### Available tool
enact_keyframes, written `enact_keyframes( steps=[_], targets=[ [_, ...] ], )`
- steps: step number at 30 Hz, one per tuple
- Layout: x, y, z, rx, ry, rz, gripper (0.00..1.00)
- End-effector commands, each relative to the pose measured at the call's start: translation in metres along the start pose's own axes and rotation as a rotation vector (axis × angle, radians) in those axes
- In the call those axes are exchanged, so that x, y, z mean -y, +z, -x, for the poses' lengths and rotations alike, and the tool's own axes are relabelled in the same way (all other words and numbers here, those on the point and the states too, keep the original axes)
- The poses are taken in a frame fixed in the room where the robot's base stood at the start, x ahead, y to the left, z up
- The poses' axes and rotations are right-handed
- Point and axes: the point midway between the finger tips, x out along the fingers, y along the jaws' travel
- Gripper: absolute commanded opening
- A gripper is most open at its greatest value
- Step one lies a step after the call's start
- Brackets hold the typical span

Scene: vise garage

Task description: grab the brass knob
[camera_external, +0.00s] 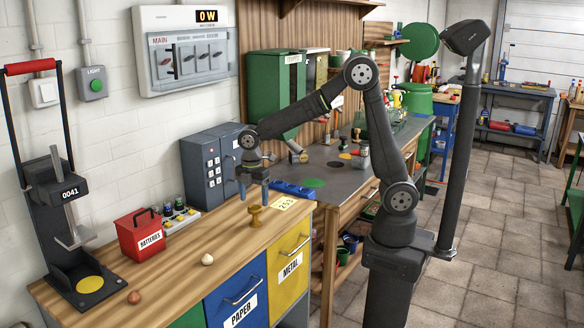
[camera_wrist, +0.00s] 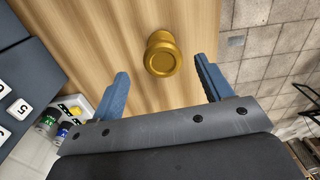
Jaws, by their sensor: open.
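The brass knob (camera_external: 255,217) stands upright on the wooden counter (camera_external: 185,285), near its back right end in the external view. In the wrist view the knob (camera_wrist: 163,54) lies ahead of my gripper (camera_wrist: 160,85), roughly centred between the two blue fingers and just beyond their tips. My gripper (camera_external: 253,195) is open and empty above the counter, close to the knob. Nothing is between the fingers.
A grey keypad safe (camera_external: 208,165) stands close behind my gripper, and its keys show in the wrist view. A red batteries box (camera_external: 140,234), a small pale ball (camera_external: 207,259) and a brown ball (camera_external: 134,297) are on the counter.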

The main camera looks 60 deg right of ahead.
Motion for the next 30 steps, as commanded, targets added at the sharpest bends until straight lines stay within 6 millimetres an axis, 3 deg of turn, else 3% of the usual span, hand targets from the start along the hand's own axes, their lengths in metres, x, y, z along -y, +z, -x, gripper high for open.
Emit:
enact_keyframes(
  steps=[8,18,26,30],
  targets=[
    [0.001,0.000,-0.022,0.001,-0.002,0.000,0.72],
    [0.003,-0.002,-0.066,0.001,0.000,-0.001,0.72],
    [0.003,-0.002,-0.068,0.000,0.001,-0.001,0.72],
    [0.003,-0.002,-0.068,0.000,0.001,-0.001,0.44]
  ],
)
